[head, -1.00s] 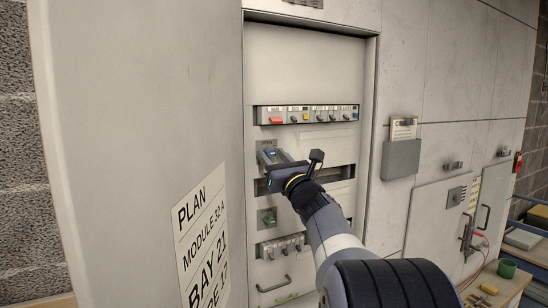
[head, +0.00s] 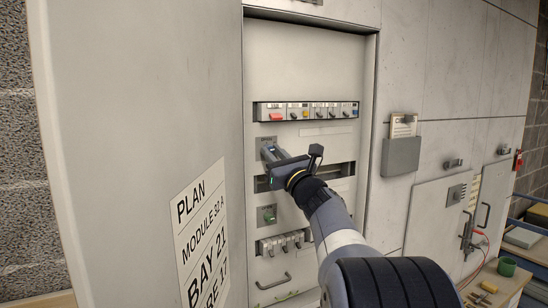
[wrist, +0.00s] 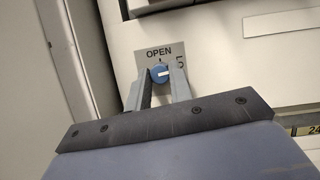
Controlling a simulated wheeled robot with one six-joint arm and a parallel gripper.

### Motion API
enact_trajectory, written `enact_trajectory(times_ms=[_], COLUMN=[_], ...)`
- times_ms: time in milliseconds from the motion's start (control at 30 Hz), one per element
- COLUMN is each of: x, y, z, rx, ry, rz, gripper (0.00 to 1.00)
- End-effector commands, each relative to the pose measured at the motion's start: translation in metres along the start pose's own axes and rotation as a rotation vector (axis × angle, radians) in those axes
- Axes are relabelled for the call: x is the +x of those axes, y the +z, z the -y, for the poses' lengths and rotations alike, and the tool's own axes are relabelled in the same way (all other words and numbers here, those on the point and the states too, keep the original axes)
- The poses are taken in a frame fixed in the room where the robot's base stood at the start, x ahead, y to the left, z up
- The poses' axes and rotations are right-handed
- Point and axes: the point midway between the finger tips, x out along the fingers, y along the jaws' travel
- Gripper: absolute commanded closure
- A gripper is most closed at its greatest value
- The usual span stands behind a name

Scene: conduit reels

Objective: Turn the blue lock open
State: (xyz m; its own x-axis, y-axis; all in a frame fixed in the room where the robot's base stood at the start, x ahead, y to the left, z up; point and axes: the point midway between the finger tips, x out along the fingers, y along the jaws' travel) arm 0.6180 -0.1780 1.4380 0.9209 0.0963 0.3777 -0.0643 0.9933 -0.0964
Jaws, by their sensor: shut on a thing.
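The blue lock (wrist: 159,75) is a round knob on a grey plate (wrist: 146,58) marked OPEN at the top. A white mark on its face lies roughly level, pointing right, away from the OPEN tick above. A second label at the right of the plate is partly hidden by a finger. My gripper (wrist: 159,82) is shut on the knob, one finger on each side. In the head view my gripper (head: 268,150) reaches the upper lock plate, and its fingers hide the knob there.
A row of switches (head: 307,112) runs above, more switches (head: 285,243) and a handle (head: 273,283) below. A paper holder (head: 401,156) hangs at the right.

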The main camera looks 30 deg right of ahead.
Motion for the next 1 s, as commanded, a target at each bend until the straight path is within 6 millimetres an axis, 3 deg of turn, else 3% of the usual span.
enact_trajectory(times_ms=[1000], x=[0.0016], y=[0.0039], z=[0.006], rx=[-0.856], ry=[0.355], rz=[-0.028], gripper=[1.0])
